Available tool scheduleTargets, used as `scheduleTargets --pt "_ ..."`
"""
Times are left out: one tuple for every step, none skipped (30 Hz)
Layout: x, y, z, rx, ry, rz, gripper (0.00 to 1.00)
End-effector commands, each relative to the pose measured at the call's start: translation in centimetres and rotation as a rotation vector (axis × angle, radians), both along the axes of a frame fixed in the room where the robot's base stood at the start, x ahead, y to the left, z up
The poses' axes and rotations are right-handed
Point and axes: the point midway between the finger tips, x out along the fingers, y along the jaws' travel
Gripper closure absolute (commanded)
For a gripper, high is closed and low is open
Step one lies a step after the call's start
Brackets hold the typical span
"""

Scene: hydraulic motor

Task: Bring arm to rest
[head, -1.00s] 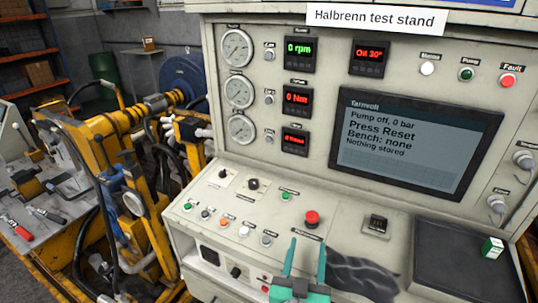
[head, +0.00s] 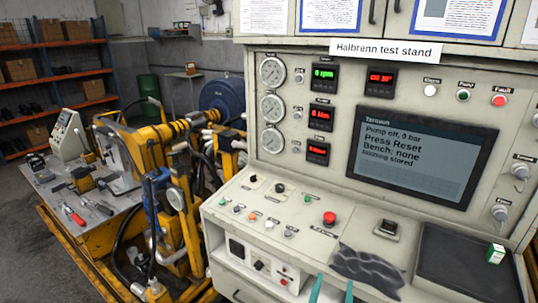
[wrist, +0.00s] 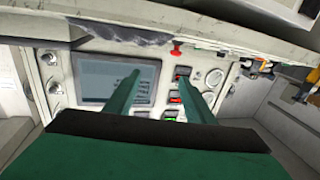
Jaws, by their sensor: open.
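My gripper (head: 331,290) shows at the bottom edge of the head view, with only its two green fingertips in the picture. The fingers stand apart with nothing between them. In the wrist view my gripper (wrist: 165,85) points toward the test stand, whose panel looks upside down there. The Halbrenn test stand (head: 335,165) fills the right of the head view. Its screen (head: 422,148) reads "Pump off, 0 bar", "Press Reset", "Bench: none", "Nothing stored". The red mushroom button (head: 329,218) on the sloped desk lies beyond my fingertips, apart from them.
A dark crumpled cloth (head: 368,264) and a small green-and-white box (head: 495,253) lie on the desk to the right. A yellow rig (head: 178,205) with hoses stands left of the stand. A bench with tools (head: 75,214) and shelves (head: 85,55) are further left.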

Motion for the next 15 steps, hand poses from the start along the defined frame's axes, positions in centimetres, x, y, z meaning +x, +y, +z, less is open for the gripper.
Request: scheduleTargets --pt "-0.3 0.1 -0.7 -0.007 0.009 0.006 0.51" --pt "-0.5 0.2 -0.9 -0.010 0.012 0.010 0.51" --pt "-0.7 0.3 -1.2 -0.016 0.015 0.015 0.51" --pt "-0.9 0.4 -1.4 -0.019 0.018 0.019 0.51" --pt "-1.0 0.5 -1.6 -0.022 0.019 0.023 0.51" --pt "-1.2 0.7 -2.0 -0.026 0.024 0.028 0.51" --pt "-1.4 0.8 -2.3 -0.030 0.027 0.032 0.51" --pt "-1.6 0.9 -2.5 -0.032 0.028 0.037 0.51" --pt "-1.9 1.0 -2.9 -0.037 0.033 0.044 0.51" --pt "-2.1 1.1 -3.2 -0.041 0.037 0.049 0.51" --pt "-2.4 1.3 -3.5 -0.044 0.039 0.054 0.51" --pt "-2.7 1.5 -4.0 -0.050 0.044 0.062 0.51" --pt "-3.0 1.7 -4.4 -0.053 0.049 0.068 0.51" --pt "-3.3 1.8 -4.7 -0.057 0.052 0.075 0.51" --pt "-3.7 2.1 -5.3 -0.064 0.058 0.085 0.51"
